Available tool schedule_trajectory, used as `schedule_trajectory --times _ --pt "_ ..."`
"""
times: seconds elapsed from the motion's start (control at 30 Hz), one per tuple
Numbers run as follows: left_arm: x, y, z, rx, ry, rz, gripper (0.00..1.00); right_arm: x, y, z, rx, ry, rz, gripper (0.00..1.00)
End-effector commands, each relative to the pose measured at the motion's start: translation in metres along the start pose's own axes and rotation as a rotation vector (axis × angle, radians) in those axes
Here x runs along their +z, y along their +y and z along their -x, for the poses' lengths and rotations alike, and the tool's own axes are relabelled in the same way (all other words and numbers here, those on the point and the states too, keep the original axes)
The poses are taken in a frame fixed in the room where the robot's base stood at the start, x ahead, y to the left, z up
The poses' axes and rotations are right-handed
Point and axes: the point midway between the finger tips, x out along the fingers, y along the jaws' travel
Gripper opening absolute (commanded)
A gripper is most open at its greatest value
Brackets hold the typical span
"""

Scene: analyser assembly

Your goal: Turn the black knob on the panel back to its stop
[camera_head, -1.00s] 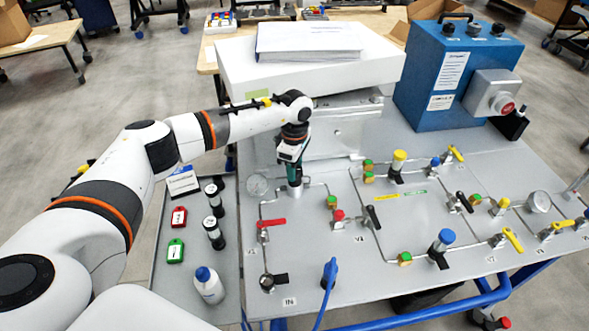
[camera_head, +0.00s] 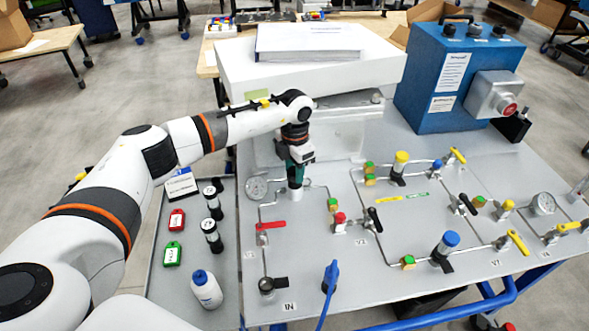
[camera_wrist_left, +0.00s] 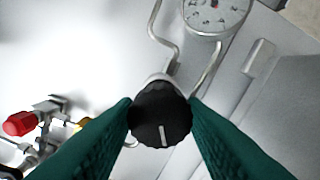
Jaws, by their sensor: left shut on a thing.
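The black knob (camera_wrist_left: 160,114) sits between my left gripper's two green fingers in the left wrist view. Its white pointer line faces the bottom of that picture, tilted slightly right. My left gripper (camera_head: 295,180) reaches down to the back left of the grey panel (camera_head: 330,270) in the head view, its fingertips at the knob's fitting. The fingers touch the knob on both sides and are shut on it. The knob itself is hidden by the gripper in the head view. My right gripper is not in view.
A round gauge (camera_head: 256,188) stands just left of the gripper; it also shows in the left wrist view (camera_wrist_left: 214,14). A red-handled valve (camera_head: 270,226) is in front. The white box (camera_head: 240,75) stands close behind. A side tray (camera_head: 165,290) holds tags and bottles.

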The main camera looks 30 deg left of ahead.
Motion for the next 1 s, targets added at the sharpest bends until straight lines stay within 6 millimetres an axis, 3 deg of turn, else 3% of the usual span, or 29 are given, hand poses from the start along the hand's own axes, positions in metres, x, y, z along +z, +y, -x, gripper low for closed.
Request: schedule_trajectory --times 0.6,1.0 --pt "-0.0007 0.0 0.0012 -0.001 0.002 0.582 0.15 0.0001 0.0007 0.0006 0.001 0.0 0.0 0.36" --pt "-0.0009 0.0 0.0015 0.0 0.003 0.872 0.15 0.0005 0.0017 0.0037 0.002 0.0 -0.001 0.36"
